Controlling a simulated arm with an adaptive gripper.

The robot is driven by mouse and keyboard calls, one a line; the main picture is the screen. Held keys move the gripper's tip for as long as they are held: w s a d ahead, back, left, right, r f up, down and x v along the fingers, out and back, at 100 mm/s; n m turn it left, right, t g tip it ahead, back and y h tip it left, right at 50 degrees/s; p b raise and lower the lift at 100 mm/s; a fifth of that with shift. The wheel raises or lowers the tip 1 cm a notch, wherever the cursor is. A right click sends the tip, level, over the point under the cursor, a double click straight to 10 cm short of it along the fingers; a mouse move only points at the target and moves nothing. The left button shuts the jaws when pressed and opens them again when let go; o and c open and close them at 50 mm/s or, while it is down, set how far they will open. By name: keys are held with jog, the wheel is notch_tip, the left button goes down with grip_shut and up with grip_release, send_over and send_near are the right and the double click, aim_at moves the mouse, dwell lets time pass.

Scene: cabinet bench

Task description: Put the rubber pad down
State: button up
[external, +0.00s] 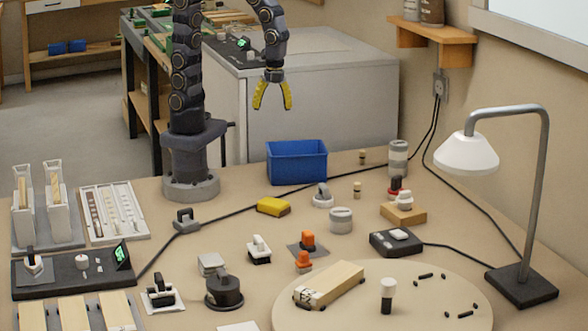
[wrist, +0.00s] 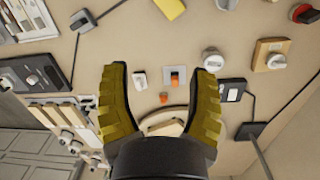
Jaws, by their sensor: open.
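No thing is clearly marked as the rubber pad. A flat dark grey square (external: 308,250) lies under an orange block (external: 308,240); it also shows in the wrist view (wrist: 184,86). A yellow block (external: 273,206) lies on the bench nearer the arm. I cannot tell whether either of these is the pad.
A blue bin (external: 297,162) stands at the back edge. A lamp (external: 467,152) rises at the right. A round board (external: 350,318) carries a wooden block (external: 329,285). Black cables (external: 330,182) cross the bench. Small parts crowd the middle; trays and a dark panel (external: 75,273) fill the left.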

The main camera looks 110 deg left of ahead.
jog(key=s+a+r+n, duration=0.1)
jog(key=s+a+n, duration=0.1)
jog(key=s+n, duration=0.3)
jog(key=s+a+r+n, duration=0.1)
jog(key=s+a+n, duration=0.1)
jog(key=s+n, duration=0.4)
jog(key=s, duration=0.5)
jog(key=shift+r+g, duration=0.25)
jog(key=shift+g, duration=0.05)
